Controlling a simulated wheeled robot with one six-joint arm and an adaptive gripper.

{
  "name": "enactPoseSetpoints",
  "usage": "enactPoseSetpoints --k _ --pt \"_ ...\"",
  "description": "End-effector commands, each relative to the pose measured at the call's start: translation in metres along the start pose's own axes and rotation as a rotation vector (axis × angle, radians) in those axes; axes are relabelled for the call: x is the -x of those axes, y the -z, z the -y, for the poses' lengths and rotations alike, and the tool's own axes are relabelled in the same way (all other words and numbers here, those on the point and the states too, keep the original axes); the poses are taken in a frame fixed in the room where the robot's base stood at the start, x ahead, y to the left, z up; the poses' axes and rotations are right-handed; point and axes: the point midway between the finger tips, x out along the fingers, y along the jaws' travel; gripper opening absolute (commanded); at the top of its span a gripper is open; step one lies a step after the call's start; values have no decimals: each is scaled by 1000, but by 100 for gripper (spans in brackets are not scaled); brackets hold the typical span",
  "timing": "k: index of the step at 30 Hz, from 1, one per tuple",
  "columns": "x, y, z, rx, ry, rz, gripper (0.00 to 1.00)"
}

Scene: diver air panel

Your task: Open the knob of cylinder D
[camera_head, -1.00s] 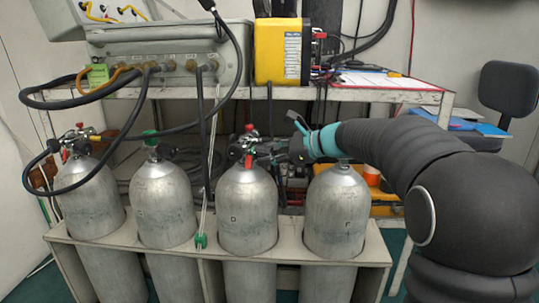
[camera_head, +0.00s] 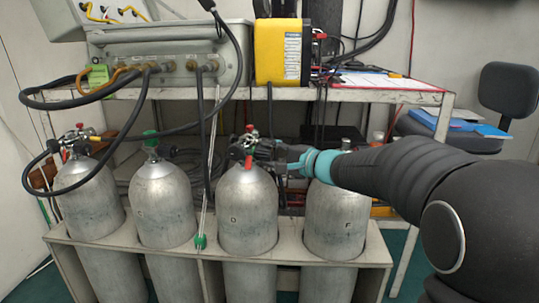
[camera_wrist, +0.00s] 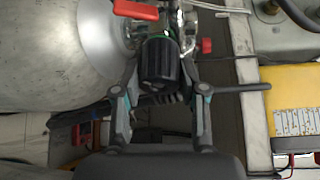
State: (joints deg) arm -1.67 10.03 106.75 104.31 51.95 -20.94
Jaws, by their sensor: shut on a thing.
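Cylinder D (camera_head: 248,215) is a silver bottle standing upright in the rack, marked with a D. It also shows at the left of the wrist view (camera_wrist: 45,50). Its black ribbed knob (camera_wrist: 158,62) sits on the side of the valve, facing my gripper. My gripper (camera_head: 281,154) reaches in from the right, level with the valve. In the wrist view my gripper (camera_wrist: 160,80) has one finger on each side of the knob and is shut on it. In the head view the knob is hard to pick out among the dark valve parts.
A red lever (camera_wrist: 135,10) and a small red knob (camera_wrist: 206,45) sit close to the black knob. Cylinder F (camera_head: 335,222) stands below my arm. Black hoses (camera_head: 207,130) hang left of cylinder D. The metal shelf (camera_head: 375,95) with a yellow box (camera_head: 277,52) is behind.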

Motion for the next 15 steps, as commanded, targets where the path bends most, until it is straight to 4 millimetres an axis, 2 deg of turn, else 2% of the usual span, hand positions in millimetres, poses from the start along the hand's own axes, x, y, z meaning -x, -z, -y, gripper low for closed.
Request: enactPoseSetpoints --k 15 --pt "-1 -1 -2 449 190 -16 7"
